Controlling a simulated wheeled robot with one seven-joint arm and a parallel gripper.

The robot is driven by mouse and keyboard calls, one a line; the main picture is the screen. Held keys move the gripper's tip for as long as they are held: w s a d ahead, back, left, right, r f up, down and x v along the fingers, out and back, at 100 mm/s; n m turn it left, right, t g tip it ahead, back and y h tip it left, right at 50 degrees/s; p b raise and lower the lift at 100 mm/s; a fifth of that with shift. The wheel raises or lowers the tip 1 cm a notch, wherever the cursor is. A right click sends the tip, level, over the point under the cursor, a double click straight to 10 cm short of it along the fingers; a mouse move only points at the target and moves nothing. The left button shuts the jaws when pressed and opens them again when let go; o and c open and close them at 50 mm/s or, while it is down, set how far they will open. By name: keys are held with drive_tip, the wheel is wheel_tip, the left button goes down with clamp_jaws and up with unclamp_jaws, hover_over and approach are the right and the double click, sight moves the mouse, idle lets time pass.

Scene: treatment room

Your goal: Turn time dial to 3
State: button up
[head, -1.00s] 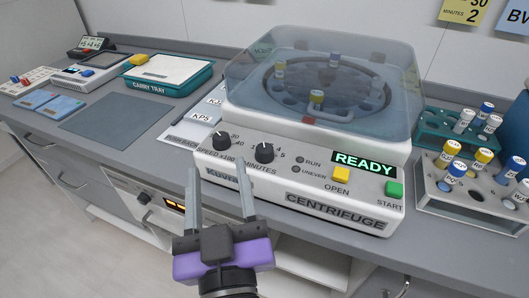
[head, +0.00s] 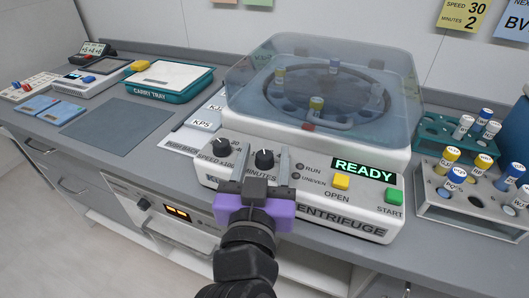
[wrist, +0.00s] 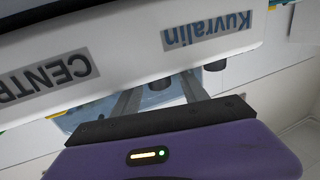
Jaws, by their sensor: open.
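The time dial, a black knob above the word MINUTES (head: 264,160), is on the centrifuge's sloped front panel. It also shows as a dark knob in the wrist view (wrist: 160,84). Its pointer looks roughly upward in the head view; the exact number is hard to read. My gripper (head: 264,152) is open, with one finger on each side of the time dial in the head view. In the wrist view the fingers (wrist: 161,95) also flank it. I cannot tell whether they touch it. The centrifuge (head: 330,135) has its clear lid closed and displays READY (head: 363,170).
The black speed dial (head: 220,149) sits close left of my gripper. The yellow OPEN button (head: 341,181) and green START button (head: 394,195) are to the right. A tube rack (head: 470,205) stands right of the centrifuge.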

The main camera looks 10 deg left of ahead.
drive_tip(key=shift+w, duration=0.35)
clamp_jaws()
